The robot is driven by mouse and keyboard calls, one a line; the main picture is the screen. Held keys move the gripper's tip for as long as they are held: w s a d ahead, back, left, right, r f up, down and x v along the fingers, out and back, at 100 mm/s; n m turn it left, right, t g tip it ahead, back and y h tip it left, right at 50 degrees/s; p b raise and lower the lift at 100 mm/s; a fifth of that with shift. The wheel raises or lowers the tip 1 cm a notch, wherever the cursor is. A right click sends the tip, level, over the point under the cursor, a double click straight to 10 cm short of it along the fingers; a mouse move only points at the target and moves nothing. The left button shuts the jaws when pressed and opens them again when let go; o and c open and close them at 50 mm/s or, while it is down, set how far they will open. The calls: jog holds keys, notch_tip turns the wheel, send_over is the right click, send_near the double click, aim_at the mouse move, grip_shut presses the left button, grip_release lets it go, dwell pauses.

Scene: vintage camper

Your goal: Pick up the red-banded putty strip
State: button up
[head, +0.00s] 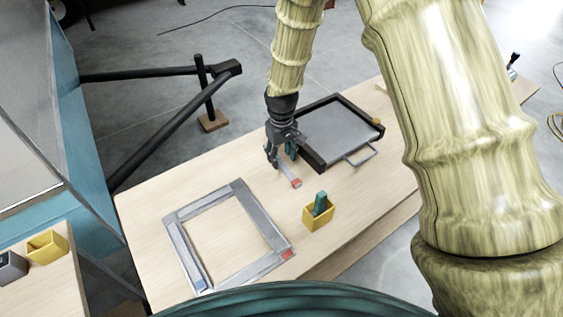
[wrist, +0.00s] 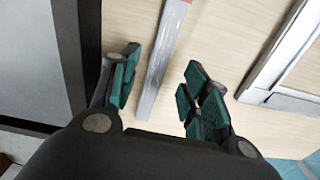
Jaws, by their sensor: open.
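The red-banded putty strip (head: 289,172) is a thin grey strip with a red end. It lies on the wooden table between the black tray and the grey frame. In the wrist view the strip (wrist: 163,60) runs up between my fingers, with a bit of red at the top edge. My gripper (head: 280,153) is open just over the strip's far end, with teal finger pads. In the wrist view my gripper (wrist: 160,88) has one finger on each side of the strip, apart from it. I cannot tell the exact height above the table.
A black-rimmed tray (head: 313,158) with a handle stands close behind my gripper. A grey rectangular frame (head: 180,247) with a red patch and a blue patch lies at the front left. A yellow box (head: 318,218) holds a teal item. Bare tabletop (head: 150,208) lies at the left.

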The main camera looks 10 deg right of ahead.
aim_at(281, 162)
jog(key=f, duration=0.1)
jog(key=w+f, duration=0.1)
jog(key=f, duration=0.1)
jog(key=shift+p, duration=0.35)
jog(key=shift+s, duration=0.2)
jog(key=shift+w+f, duration=0.1)
jog(key=shift+f, duration=0.05)
jog(key=shift+c, duration=1.1)
grip_shut()
